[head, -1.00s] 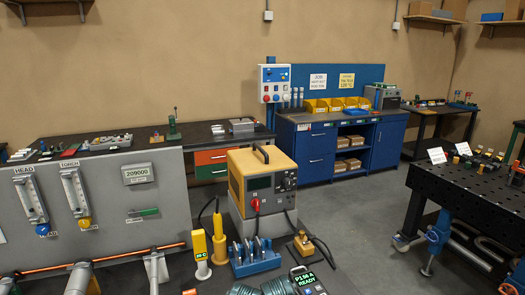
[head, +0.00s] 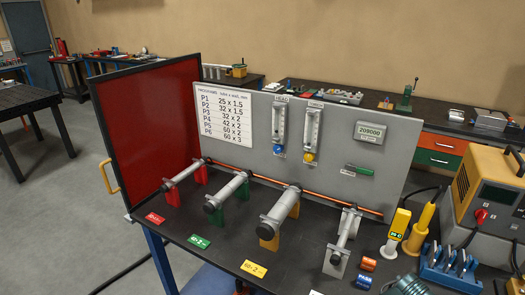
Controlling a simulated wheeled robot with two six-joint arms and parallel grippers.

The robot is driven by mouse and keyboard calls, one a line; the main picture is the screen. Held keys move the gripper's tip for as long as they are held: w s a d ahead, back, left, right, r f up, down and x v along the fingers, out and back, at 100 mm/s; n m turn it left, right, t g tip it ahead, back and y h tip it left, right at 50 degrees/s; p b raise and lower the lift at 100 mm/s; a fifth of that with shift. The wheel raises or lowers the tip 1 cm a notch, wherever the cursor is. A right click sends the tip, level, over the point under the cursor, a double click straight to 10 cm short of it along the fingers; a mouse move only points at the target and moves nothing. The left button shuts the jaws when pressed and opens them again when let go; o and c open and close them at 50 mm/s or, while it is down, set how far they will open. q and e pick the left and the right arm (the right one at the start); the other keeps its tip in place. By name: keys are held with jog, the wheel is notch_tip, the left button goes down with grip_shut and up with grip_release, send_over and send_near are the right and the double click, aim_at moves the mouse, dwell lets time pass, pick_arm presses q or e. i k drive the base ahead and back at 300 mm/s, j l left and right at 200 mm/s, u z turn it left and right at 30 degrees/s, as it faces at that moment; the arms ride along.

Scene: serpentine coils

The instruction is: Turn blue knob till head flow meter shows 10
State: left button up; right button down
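The head flow meter (head: 279,122) is a clear upright tube on the grey panel, under a small label. The blue knob (head: 278,148) sits at its lower end. The reading in the tube is too small to tell. The torch flow meter (head: 312,130) with a yellow knob (head: 309,157) stands just to its right. Neither of my grippers shows in the head view.
The grey panel (head: 235,155) stands at the back of a dark bench (head: 215,250). Several pipes on coloured stands lie before it. A red screen (head: 150,125) closes the left side. A yellow power unit (head: 480,180) stands at right.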

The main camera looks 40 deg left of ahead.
aim_at(278, 149)
jog(key=u, duration=1.4)
jog(key=j+z, duration=0.2)
jog(key=z, duration=0.25)
jog(key=i+j+z, duration=0.1)
jog(key=z, duration=0.3)
jog(key=j+z, duration=0.2)
jog(key=j, duration=0.4)
jog(key=j+z, duration=0.2)
jog(key=j, duration=0.4)
jog(key=k+j+z, duration=0.2)
jog(key=j, duration=0.4)
jog(key=k+j, duration=0.1)
jog(key=j, duration=1.55)
jog(key=k+z, duration=0.05)
